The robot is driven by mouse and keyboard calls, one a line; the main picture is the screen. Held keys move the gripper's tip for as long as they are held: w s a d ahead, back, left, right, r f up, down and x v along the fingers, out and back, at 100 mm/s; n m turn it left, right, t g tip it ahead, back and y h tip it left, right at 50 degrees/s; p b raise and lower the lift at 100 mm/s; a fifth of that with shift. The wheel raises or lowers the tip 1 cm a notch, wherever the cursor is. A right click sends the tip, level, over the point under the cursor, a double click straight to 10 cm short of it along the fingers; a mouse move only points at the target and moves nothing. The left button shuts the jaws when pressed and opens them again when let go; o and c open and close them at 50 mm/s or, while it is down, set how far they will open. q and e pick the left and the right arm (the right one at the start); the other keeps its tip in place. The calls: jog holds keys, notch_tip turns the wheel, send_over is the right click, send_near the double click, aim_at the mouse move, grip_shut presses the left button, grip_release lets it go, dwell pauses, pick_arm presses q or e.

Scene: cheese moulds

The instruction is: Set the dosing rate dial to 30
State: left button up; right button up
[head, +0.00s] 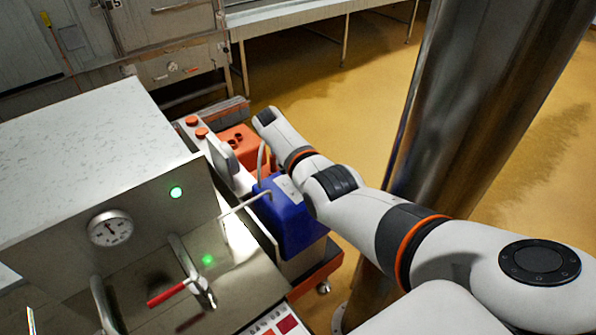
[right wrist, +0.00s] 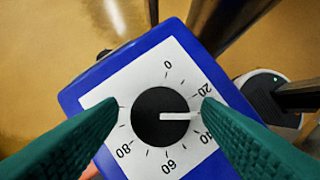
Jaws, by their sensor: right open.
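The dosing dial is a round black knob (right wrist: 150,105) with a white pointer, on a white scale plate (right wrist: 168,80) marked 0, 20, 40, 60 and 80. The pointer points right, between the 20 and 40 marks, about at 30. The plate is on the blue dosing unit (right wrist: 85,97), which also shows in the head view (head: 290,222). My right gripper (right wrist: 161,110) is open, with one green finger on each side of the knob and visible gaps to it. The right finger covers part of the scale near 30. My left gripper is not in view.
A steel machine with a pressure gauge (head: 110,228) and a red-handled lever (head: 168,293) stands left of the blue unit. An orange container (head: 238,143) is behind it. Yellow floor is open beyond.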

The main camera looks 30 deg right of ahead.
jog(key=b+v, duration=0.1)
jog(key=v, duration=1.1)
jog(key=shift+d, duration=0.1)
